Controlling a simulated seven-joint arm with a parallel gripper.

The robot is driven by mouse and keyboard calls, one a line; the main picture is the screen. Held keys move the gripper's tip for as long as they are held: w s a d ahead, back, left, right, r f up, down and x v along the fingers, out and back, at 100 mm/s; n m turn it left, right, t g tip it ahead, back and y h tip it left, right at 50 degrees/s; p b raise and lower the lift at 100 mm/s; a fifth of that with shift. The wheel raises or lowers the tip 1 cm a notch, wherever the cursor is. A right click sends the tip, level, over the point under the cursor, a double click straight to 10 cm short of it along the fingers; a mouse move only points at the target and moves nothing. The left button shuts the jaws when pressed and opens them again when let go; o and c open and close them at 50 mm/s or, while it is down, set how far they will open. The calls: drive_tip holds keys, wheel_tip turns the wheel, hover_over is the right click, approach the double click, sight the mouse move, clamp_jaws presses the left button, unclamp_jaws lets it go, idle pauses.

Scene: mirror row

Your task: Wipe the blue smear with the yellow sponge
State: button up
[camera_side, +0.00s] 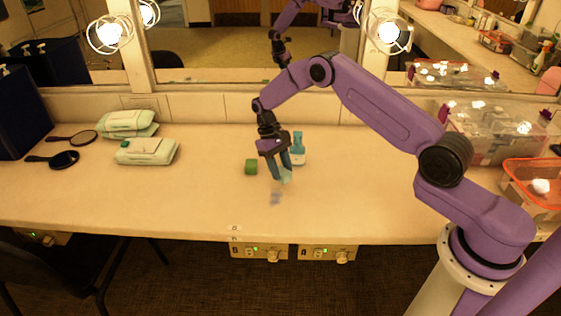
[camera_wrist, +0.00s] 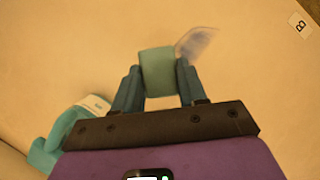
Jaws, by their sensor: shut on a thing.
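My gripper (camera_side: 280,172) is shut on a pale teal-green block (camera_wrist: 157,68), held between its two fingers; the block also shows low at the fingertips in the side view (camera_side: 287,176). It does not look yellow, and I see no yellow sponge in either view. The blue smear (camera_side: 275,198) is a faint grey-blue patch on the counter, just in front of the fingertips. In the wrist view the smear (camera_wrist: 198,42) lies just right of and beyond the block. I cannot tell whether the block touches the counter.
A green cube (camera_side: 251,167) sits left of my gripper. Green-white packs (camera_side: 147,151) and dark hand mirrors (camera_side: 62,160) lie at left. Clear bins (camera_side: 490,135) stand at right.

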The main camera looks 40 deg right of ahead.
drive_tip(key=shift+f, duration=0.85)
wheel_tip(320, 180, down, 2)
drive_tip(key=shift+f, duration=0.1)
drive_tip(key=shift+s+a, duration=0.55)
drive_tip(key=shift+a, duration=0.1)
drive_tip(key=shift+s+a, duration=3)
drive_tip(key=shift+s, duration=0.05)
drive_tip(key=shift+w+d, duration=3.5)
drive_tip(key=shift+w+d+r, duration=0.2)
drive_tip(key=shift+r, duration=0.05)
drive_tip(key=shift+s+a+r, duration=0.1)
drive_tip(key=shift+r, duration=3.8)
